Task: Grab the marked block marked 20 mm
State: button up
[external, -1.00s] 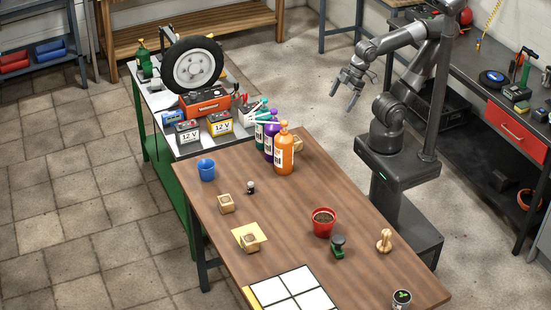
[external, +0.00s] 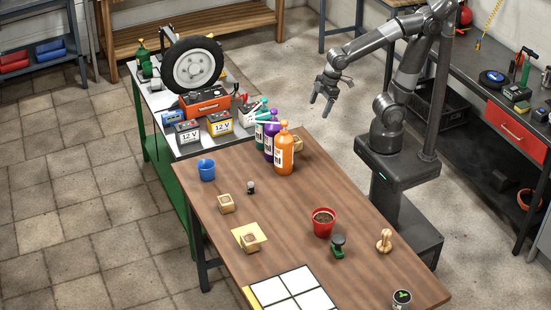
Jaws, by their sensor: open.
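Several small tan wooden blocks are on the brown table. One block (external: 226,204) stands bare on the wood at the left edge. Another block (external: 250,243) sits on a yellow square (external: 238,232) closer to the front. A third tan piece (external: 297,144) is partly hidden behind the orange bottle. Any marks on the blocks are too small to read, so I cannot tell which one is marked 20 mm. My gripper (external: 323,98) is open and empty, in the air beyond the table's far right edge, well away from the blocks.
Orange and purple bottles (external: 284,150) stand at the table's far end, with a blue cup (external: 206,170) to their left. A red pot (external: 323,222), a green-based item (external: 338,246) and a wooden figure (external: 384,240) stand on the right. White tiles (external: 292,290) lie in front.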

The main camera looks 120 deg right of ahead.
jog(key=w+d+f+g, duration=0.1)
jog(key=d+f, duration=0.3)
jog(key=w+d+f+g, duration=0.1)
jog(key=w+d+f, duration=0.1)
jog(key=d+f, duration=0.2)
jog(key=w+d+f+g+y, duration=0.1)
jog(key=d+f, duration=0.3)
jog(key=f, duration=0.1)
jog(key=shift+w+f, duration=0.25)
jog(key=shift+w, duration=0.15)
jog(key=f, duration=1)
jog(key=shift+s+a+f, duration=0.1)
jog(key=shift+a+f, duration=0.1)
jog(key=shift+f, duration=0.2)
jog(key=c, duration=1.1)
jog(key=shift+r, duration=0.15)
